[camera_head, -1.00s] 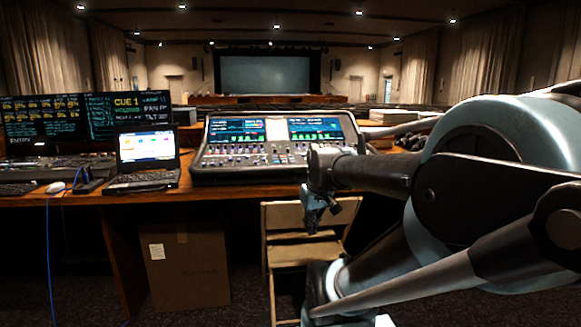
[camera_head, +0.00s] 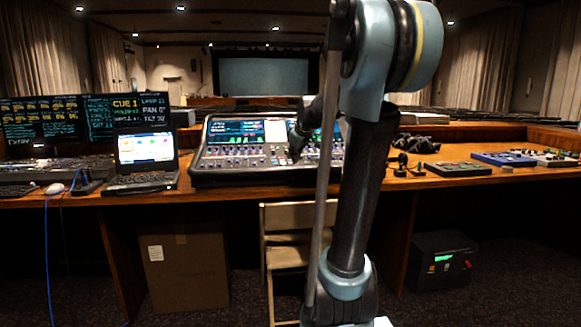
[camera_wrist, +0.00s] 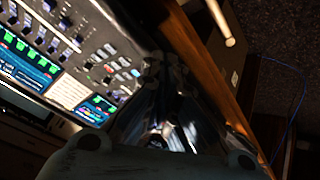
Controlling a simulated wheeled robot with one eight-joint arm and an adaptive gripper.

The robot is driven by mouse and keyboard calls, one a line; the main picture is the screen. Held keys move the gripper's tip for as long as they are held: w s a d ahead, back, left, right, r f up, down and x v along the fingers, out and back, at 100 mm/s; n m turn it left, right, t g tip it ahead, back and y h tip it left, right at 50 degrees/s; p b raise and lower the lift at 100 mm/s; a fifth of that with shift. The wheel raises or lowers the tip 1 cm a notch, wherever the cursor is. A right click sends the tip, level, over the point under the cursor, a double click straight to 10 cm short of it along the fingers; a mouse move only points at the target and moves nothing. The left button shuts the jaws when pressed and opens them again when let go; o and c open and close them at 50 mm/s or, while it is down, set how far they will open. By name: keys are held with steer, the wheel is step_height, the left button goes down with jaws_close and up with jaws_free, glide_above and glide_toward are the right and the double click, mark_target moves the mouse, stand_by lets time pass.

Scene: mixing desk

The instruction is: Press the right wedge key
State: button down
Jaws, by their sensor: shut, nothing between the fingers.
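My gripper (camera_head: 297,143) is shut and empty. It is in front of the mixing console (camera_head: 225,175), over its right half, with my arm partly covering that side. In the wrist view the gripper fingers (camera_wrist: 163,68) point toward the console's front edge, beside rows of small keys and knobs (camera_wrist: 112,68). I cannot tell whether the fingertips touch the console. I cannot make out which key is the right wedge key; labels are too small and dark to read.
A laptop (camera_head: 146,150) stands left of the console. Right of my arm lie small joystick-like items (camera_head: 402,162), a dark key panel (camera_head: 458,169) and a blue panel (camera_head: 503,158). A folding chair (camera_head: 285,220) and cardboard box (camera_head: 187,270) stand below the desk.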

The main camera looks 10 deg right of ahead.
mark_target(290, 163)
steer(key=w+d+r+n+t, duration=0.1)
steer(key=w+r, duration=0.4)
steer(key=w, duration=1.2)
steer(key=shift+w+d+n+t, duration=0.15)
steer(key=shift+n+t, duration=0.55)
steer(key=shift+n, duration=0.3)
steer(key=shift+w+f, duration=0.2)
steer(key=shift+f, duration=1.95)
steer(key=shift+w+f, duration=0.2)
steer(key=shift+f, duration=1.95)
steer(key=shift+f, duration=0.7)
steer(key=shift+r, duration=0.8)
steer(key=shift+s+r, duration=0.15)
steer(key=shift+r, duration=1.1)
steer(key=shift+s+r, duration=0.15)
steer(key=shift+r, duration=1.1)
